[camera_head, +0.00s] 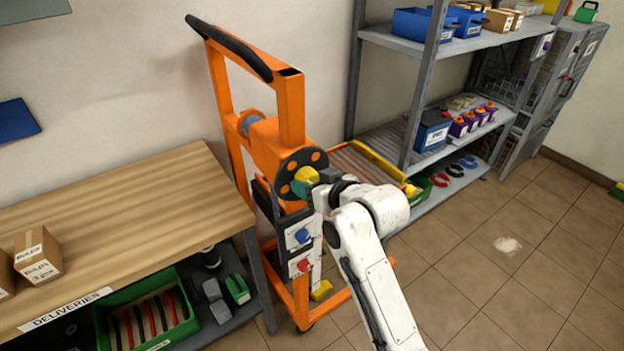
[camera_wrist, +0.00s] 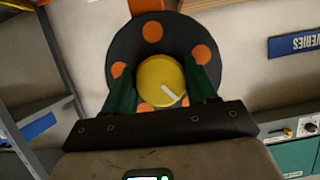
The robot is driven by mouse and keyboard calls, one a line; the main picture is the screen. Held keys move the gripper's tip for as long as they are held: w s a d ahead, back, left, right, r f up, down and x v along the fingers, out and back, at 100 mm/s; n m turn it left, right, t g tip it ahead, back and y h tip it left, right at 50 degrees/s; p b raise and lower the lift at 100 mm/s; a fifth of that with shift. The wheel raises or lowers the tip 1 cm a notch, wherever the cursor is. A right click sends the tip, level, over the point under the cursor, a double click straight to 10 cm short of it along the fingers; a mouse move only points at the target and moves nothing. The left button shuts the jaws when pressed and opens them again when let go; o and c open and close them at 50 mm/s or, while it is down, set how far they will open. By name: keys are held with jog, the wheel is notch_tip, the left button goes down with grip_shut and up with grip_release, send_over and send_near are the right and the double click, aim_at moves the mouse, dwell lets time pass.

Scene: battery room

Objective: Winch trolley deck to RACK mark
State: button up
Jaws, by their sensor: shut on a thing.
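The orange trolley (camera_head: 291,112) stands between the wooden bench and the shelf rack. Its round dark winch wheel (camera_head: 292,165) has orange spots and a yellow hub knob (camera_head: 306,175). In the wrist view the wheel (camera_wrist: 124,50) fills the middle, with the yellow knob (camera_wrist: 158,78) bearing a pale line. My gripper (camera_wrist: 163,90) has its green fingers on both sides of the knob, shut on it; in the head view my gripper (camera_head: 301,186) is at the wheel. The orange roller deck (camera_head: 350,160) with a yellow bar lies beside the rack's lower shelf. I cannot make out a RACK mark.
A panel with a blue knob (camera_head: 302,236) and a red knob (camera_head: 304,266) sits below the wheel. The wooden bench (camera_head: 150,195) is at left, with a green crate (camera_head: 100,330) below. The grey rack (camera_head: 425,85) holds batteries and bins.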

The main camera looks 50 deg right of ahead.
jog(key=shift+f+n+g+h, duration=0.15)
jog(key=shift+n+h, duration=0.2)
jog(key=shift+n, duration=0.3)
jog(key=shift+f+n+g+h, duration=0.15)
jog(key=shift+n+h, duration=0.2)
jog(key=shift+n, duration=0.3)
jog(key=o, duration=1)
jog(key=shift+r, duration=0.1)
jog(key=shift+r, duration=0.1)
jog(key=v, duration=1)
jog(key=shift+s+a+b, duration=0.25)
jog(key=shift+s+b, duration=0.05)
jog(key=shift+b, duration=0.1)
